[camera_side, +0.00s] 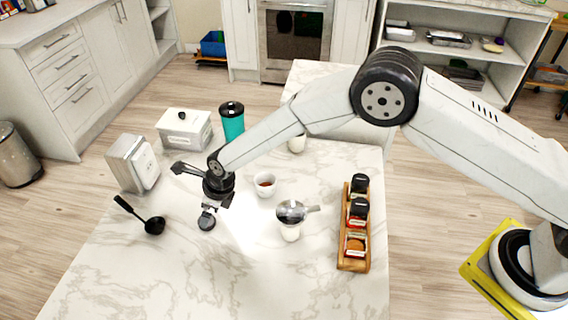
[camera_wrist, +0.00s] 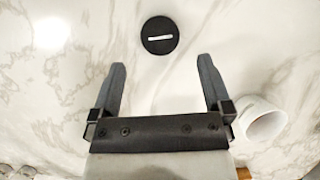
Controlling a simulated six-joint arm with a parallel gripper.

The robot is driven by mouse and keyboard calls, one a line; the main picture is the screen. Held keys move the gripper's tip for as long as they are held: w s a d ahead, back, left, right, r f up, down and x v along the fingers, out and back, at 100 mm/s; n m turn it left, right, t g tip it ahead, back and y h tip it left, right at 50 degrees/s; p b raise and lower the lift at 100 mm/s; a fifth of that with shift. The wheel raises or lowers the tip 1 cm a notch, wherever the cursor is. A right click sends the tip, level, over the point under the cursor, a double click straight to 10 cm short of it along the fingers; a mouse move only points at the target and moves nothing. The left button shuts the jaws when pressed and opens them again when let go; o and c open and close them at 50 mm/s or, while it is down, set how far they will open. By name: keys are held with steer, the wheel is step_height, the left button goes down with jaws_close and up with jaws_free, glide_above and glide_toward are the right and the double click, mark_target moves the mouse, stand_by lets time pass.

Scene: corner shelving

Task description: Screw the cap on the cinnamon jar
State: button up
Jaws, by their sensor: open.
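A round black cap (camera_wrist: 160,35) with a white bar on its top lies on the marble counter, ahead of my fingertips in the wrist view. In the side view the cap (camera_side: 207,223) is just below my gripper (camera_side: 214,204). In the wrist view my gripper (camera_wrist: 162,66) is open and empty, its fingers spread wider than the cap and apart from it. The wooden rack (camera_side: 353,264) stands to the right in the side view. Its front jar (camera_side: 355,245) has orange-brown contents and no cap visible; I cannot read its label. The rack is mostly outside the wrist view.
A white bowl (camera_side: 265,186) with reddish contents and a white cup with a metal piece on top (camera_side: 291,222) stand between my gripper and the rack. A black ladle (camera_side: 153,225) lies left. A box (camera_side: 184,130) and teal tumbler (camera_side: 232,121) stand behind. The front counter is clear.

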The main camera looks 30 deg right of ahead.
steer(key=shift+x, duration=2.55)
steer(key=c, duration=1.2)
steer(key=shift+r, duration=0.1)
steer(key=shift+c, duration=0.3)
steer(key=shift+r, duration=0.1)
step_height(320, 180, up, 17)
steer(key=s+d+n+g+h, duration=0.2)
steer(key=s+d+n+g, duration=0.5)
steer(key=s+d+n, duration=1.8)
steer(key=shift+s+a+f+m, duration=0.15)
steer(key=shift+s+f, duration=0.05)
steer(key=shift+f, duration=0.4)
steer(key=shift+s+a+f+m, duration=0.15)
steer(key=shift+s+f+m, duration=0.05)
steer(key=shift+f, duration=0.45)
steer(key=shift+s+a+f+m, duration=0.15)
steer(key=shift+s+f, duration=0.05)
steer(key=shift+f, duration=0.4)
